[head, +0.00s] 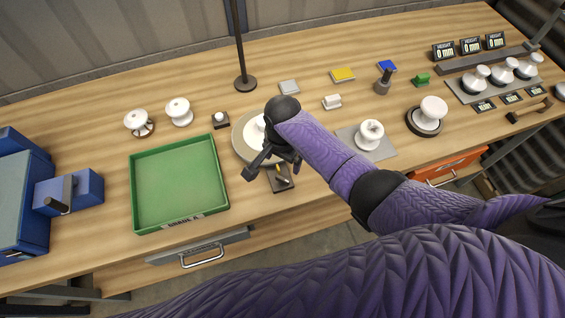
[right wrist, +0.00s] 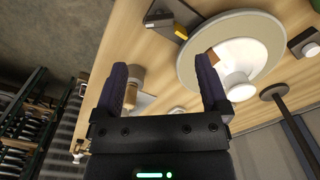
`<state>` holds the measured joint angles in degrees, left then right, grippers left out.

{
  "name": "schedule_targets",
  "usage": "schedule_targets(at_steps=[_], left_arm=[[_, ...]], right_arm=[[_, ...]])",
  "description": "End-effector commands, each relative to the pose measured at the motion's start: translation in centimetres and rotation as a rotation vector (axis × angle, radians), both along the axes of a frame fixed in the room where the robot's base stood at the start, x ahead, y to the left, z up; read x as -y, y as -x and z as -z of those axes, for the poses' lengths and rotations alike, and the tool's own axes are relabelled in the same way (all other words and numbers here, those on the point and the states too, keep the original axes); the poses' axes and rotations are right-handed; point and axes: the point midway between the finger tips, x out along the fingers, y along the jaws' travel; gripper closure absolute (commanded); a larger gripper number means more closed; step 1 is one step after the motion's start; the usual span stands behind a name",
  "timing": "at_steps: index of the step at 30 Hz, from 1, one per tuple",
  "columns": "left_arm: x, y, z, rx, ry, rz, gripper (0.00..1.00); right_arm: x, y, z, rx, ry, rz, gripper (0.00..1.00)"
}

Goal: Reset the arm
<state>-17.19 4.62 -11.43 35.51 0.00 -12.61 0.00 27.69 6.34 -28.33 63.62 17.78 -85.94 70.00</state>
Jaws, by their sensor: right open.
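My right gripper (head: 272,172) is open and empty above the table, over the near edge of a round pale disc (head: 240,146). A white insulator piece (head: 258,124) on the disc is partly hidden by my wrist. In the right wrist view the two fingers of my right gripper (right wrist: 160,82) stand wide apart. The disc (right wrist: 268,38) and its white piece (right wrist: 238,84) show there beyond the right finger. My right arm (head: 325,146) reaches in from the right, in a purple sleeve. My left gripper is not in view.
A green tray (head: 180,183) stands left of the gripper. A dark plate with a yellow part (head: 280,178) lies just below it. White insulators (head: 179,111) stand behind the tray, and a black pole (head: 241,50) rises behind the disc. Blue boxes (head: 84,190) are at far left.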

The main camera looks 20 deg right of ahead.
Motion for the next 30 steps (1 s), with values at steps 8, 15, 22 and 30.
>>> schedule_targets(at_steps=[8, 15, 22, 30], left_arm=[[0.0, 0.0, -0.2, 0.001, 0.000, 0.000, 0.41], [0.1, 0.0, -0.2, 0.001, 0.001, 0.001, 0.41], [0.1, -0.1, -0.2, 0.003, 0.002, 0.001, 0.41], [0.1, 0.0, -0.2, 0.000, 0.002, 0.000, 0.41]], right_arm=[[0.0, 0.0, -0.7, -0.001, 0.001, 0.001, 0.06], [0.0, 0.1, -0.6, 0.000, -0.001, -0.004, 0.06], [-1.3, 6.0, -0.2, 0.090, -0.076, -0.360, 0.06], [0.8, 12.6, -3.2, 0.227, -0.026, -0.714, 0.06]])
